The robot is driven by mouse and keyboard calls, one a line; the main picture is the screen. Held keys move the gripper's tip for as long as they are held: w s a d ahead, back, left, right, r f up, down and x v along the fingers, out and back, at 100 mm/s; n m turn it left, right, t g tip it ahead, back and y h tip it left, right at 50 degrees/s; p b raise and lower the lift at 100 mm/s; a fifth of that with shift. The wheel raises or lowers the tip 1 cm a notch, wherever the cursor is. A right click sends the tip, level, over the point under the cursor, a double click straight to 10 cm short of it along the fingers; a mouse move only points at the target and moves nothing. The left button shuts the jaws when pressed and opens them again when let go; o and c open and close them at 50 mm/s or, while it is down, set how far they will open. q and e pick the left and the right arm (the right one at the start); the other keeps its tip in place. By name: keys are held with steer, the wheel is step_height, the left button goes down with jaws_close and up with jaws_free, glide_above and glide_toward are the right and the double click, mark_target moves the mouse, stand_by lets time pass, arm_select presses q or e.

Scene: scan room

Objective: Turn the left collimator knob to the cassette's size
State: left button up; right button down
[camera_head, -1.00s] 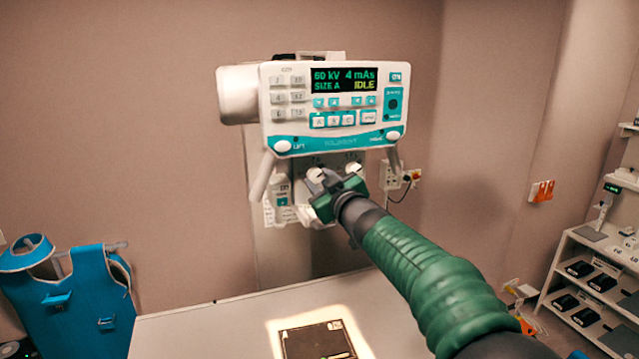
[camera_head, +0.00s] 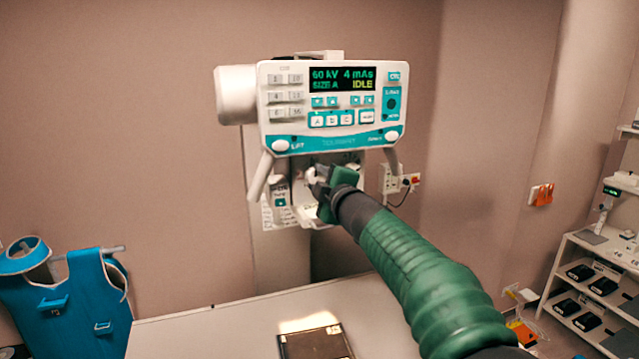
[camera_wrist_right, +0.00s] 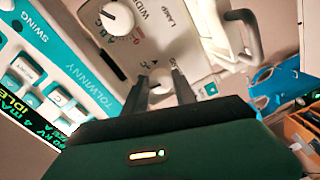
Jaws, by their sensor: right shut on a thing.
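The collimator (camera_head: 345,198) hangs under the white and teal console (camera_head: 330,110), whose screen (camera_head: 342,78) reads 60 kV, 4 mAs, SIZE A, IDLE. My right gripper (camera_head: 318,182) is at the collimator's front, partly covering it. In the right wrist view its fingers (camera_wrist_right: 160,90) are shut on a small white knob (camera_wrist_right: 160,78), the left one. A second white knob (camera_wrist_right: 117,18) with A B C marks and the word WIDTH is free. The dark cassette (camera_head: 314,345) lies on the table, cut by the frame edge. A bright light patch (camera_head: 308,321) shows along its far edge. My left gripper is not in view.
The pale table (camera_head: 210,332) is clear left of the cassette. Handles (camera_head: 260,177) stick out below the console. A blue apron (camera_head: 70,305) hangs at left. A shelf (camera_head: 590,290) with dark boxes stands at right.

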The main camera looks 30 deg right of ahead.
steer(key=shift+f+n, duration=0.3)
steer(key=shift+n, duration=0.1)
steer(key=c, duration=1.3)
jaws_free()
steer(key=shift+o, duration=1.1)
steer(key=shift+a, duration=0.1)
steer(key=shift+o, duration=0.3)
steer(key=shift+r, duration=0.15)
steer(key=shift+a, duration=0.1)
